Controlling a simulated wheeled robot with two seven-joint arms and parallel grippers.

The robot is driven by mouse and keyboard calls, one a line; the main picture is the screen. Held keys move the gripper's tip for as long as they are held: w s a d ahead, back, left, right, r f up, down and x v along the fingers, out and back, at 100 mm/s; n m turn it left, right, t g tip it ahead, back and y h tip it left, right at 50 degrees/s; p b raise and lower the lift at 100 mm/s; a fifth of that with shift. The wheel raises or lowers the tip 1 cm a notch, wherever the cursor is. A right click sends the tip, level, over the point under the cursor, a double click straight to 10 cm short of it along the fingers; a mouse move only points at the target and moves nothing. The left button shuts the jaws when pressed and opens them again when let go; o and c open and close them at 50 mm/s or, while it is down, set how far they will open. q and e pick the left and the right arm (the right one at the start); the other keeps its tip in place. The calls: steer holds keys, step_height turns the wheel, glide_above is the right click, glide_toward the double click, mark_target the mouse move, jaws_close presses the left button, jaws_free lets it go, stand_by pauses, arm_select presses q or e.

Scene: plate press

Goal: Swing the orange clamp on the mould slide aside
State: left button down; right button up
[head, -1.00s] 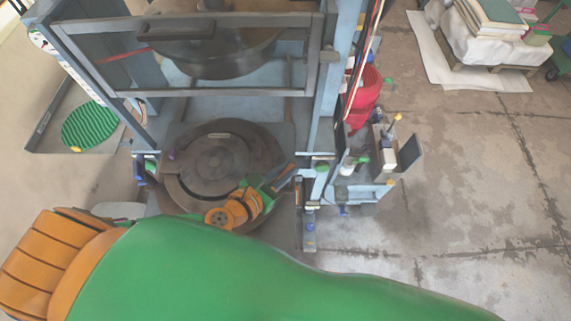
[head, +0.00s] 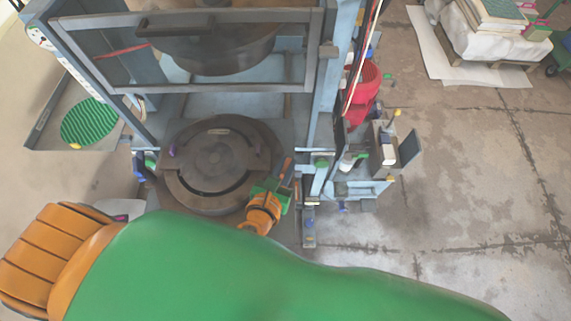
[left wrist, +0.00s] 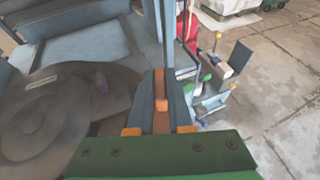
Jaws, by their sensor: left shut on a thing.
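The mould slide carries a dark round mould (head: 205,170) under the press, and it also shows at the left of the left wrist view (left wrist: 45,115). The orange clamp (head: 288,165) is a narrow bar at the mould's right edge, pointing up and away. In the left wrist view the clamp (left wrist: 160,118) lies lengthwise between the two grey fingers. My left gripper (head: 280,179) is shut on it, beside the mould's right rim. The gripper hides the clamp's near part and pivot. My right gripper is not in view.
The press frame (head: 315,100) stands close right of the left gripper, with a blue side bracket (head: 360,187). A red container (head: 363,88) stands behind it. A green round grid (head: 88,122) lies at left.

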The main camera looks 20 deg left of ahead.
arm_select(q)
steer(key=c, duration=0.8)
jaws_free()
steer(key=shift+w, duration=0.1)
steer(key=shift+c, duration=0.2)
steer(key=v, duration=0.7)
steer(key=shift+b, duration=0.45)
